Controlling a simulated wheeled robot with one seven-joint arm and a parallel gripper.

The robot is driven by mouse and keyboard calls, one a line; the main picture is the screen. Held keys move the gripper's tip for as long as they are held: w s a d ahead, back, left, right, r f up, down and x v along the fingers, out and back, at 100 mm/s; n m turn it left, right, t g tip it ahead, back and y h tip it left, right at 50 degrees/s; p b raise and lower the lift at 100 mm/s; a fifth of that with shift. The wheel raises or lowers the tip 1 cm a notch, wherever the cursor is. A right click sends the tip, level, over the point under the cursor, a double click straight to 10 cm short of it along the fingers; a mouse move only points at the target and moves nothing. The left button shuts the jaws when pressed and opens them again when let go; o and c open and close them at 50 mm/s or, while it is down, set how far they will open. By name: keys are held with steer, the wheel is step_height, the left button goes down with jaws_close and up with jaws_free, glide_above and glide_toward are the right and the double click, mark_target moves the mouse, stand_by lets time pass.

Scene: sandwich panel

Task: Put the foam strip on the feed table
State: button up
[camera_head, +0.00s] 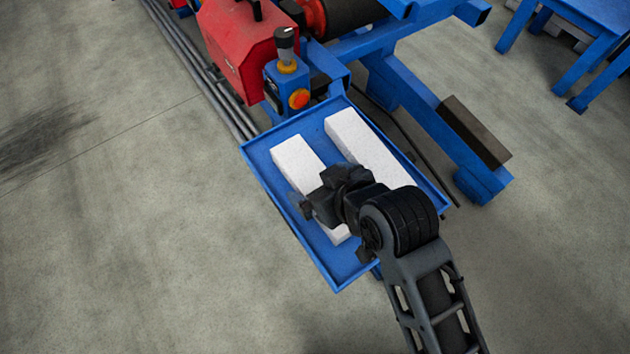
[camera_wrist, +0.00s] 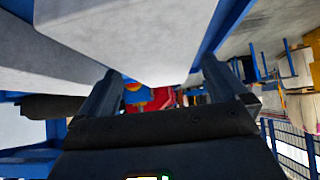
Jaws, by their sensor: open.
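Two long white foam strips lie side by side on a blue table with a raised rim (camera_head: 262,168). The left strip (camera_head: 296,160) is partly hidden by my gripper (camera_head: 324,192), and the right strip (camera_head: 365,142) is partly hidden by my arm. My gripper is open over the left strip. In the wrist view a white strip (camera_wrist: 150,40) shows between and beyond the two fingers, and another white strip (camera_wrist: 60,55) is at the left. I cannot tell whether the fingers touch the strip.
A control post with an orange button (camera_head: 299,98) stands at the table's far edge, beside a red machine housing (camera_head: 238,45). A blue frame beam (camera_head: 425,112) with a dark block (camera_head: 474,132) runs to the right. Open concrete floor lies left.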

steer(key=shift+x, duration=1.25)
steer(key=shift+c, duration=0.5)
steer(key=c, duration=1)
steer(key=shift+r, duration=0.1)
steer(key=shift+r, duration=0.1)
